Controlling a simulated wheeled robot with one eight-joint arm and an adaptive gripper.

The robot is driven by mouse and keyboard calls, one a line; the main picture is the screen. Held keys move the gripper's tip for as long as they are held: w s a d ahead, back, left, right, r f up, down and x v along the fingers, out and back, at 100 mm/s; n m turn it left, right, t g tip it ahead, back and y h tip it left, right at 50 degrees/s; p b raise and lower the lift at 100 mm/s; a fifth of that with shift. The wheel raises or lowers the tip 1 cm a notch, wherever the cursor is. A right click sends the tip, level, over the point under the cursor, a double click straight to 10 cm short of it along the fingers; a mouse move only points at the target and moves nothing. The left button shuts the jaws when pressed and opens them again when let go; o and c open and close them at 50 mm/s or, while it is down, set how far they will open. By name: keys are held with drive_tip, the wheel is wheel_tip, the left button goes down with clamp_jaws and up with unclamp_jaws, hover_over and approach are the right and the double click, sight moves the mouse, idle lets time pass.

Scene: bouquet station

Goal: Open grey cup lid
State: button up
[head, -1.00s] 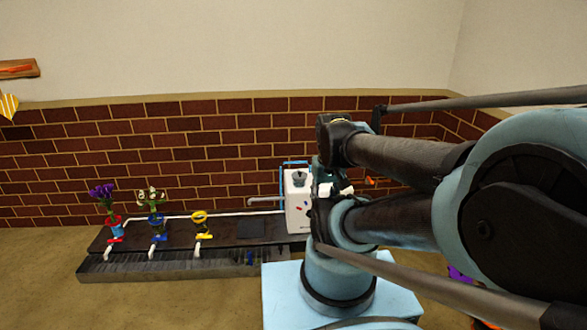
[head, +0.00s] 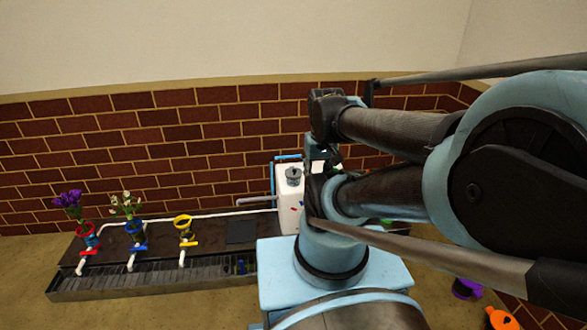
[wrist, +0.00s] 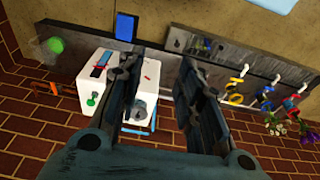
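In the wrist view, a grey round part (wrist: 139,107) that looks like this lid shows on the white container (wrist: 112,70), just beside the left finger. My gripper (wrist: 161,62) is open and empty, with its two fingers apart above the bench area. The left finger covers part of the container in that view. In the head view my arm hides the gripper and the container's right side.
The dark bench (head: 165,240) carries a yellow ring holder (head: 183,222), white flowers (head: 126,205) and purple flowers (head: 70,202). A dark square pad (head: 241,232) lies left of the container. A brick wall stands behind. An orange object (head: 502,318) is on the floor at right.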

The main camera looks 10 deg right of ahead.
drive_tip(key=shift+o, duration=0.6)
drive_tip(key=shift+s+r, duration=0.3)
drive_tip(key=shift+r, duration=0.15)
drive_tip(key=w+r+m, duration=0.2)
drive_tip(key=w+r, duration=0.3)
drive_tip(key=w, duration=0.6)
drive_tip(key=m+g, duration=0.2)
drive_tip(key=m, duration=0.5)
hover_over(294, 170)
wheel_tip(294, 170, down, 14)
drive_tip(key=f, duration=1.6)
drive_tip(key=shift+w+d+f, duration=0.1)
drive_tip(key=shift+w+f, duration=0.1)
drive_tip(key=shift+c, duration=0.6)
clamp_jaws()
